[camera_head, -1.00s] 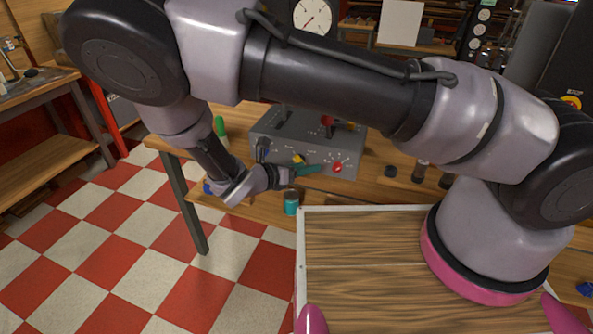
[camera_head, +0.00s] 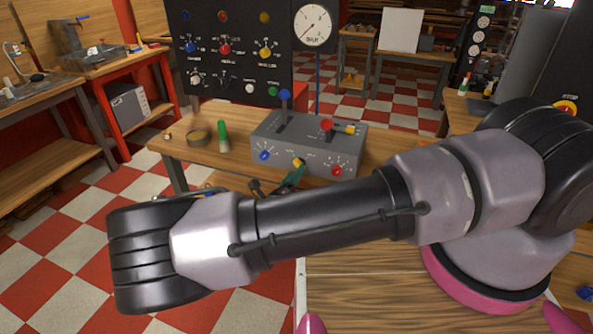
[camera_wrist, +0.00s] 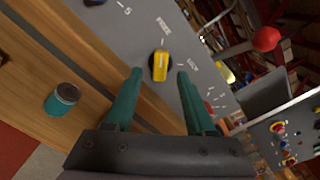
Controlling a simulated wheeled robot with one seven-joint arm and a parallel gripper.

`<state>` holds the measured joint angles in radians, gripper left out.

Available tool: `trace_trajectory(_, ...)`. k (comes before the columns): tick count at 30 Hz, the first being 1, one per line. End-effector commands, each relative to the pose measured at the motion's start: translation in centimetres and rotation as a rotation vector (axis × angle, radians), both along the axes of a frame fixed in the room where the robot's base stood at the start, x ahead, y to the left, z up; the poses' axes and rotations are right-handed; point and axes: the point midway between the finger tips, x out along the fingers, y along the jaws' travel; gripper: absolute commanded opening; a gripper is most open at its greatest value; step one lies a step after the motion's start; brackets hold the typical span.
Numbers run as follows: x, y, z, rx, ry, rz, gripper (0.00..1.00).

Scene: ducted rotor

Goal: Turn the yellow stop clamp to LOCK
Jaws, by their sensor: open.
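A yellow knob (camera_wrist: 160,66) sits on the front face of a grey control box (camera_head: 272,145). In the wrist view its bar is nearly upright, its upper end toward one label; another label lies to its right. The knob also shows in the head view (camera_head: 298,162). My gripper (camera_wrist: 160,74) is open, its teal fingertips on either side of the knob, with a gap showing each side. Depth to the knob is hard to judge. In the head view, my forearm hides much of my gripper (camera_head: 291,176).
The box also has a blue knob (camera_head: 264,156), a red knob (camera_head: 337,171), and levers with blue (camera_head: 285,95) and red (camera_head: 326,124) handles on top. A yellow part (camera_head: 346,128) is beside the red handle. A teal jar (camera_wrist: 62,98) stands left of my fingers.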

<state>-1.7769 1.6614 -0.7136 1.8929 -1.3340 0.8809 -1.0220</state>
Motion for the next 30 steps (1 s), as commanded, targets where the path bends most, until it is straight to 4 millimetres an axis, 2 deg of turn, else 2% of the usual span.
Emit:
trace_trajectory(6,2.2,-0.8,0.0,-0.001,0.000,0.000,0.55)
trace_trajectory(16,2.5,-0.9,0.0,0.000,0.001,0.001,0.55)
trace_trajectory(17,2.5,-0.9,0.0,0.000,0.001,0.001,0.47)
trace_trajectory(18,2.5,-0.9,0.0,0.000,0.001,0.000,0.32)
trace_trajectory(21,2.5,-0.9,0.0,0.000,0.001,0.000,0.00)
trace_trajectory(30,2.5,-0.9,0.0,0.017,-0.005,0.000,0.00)
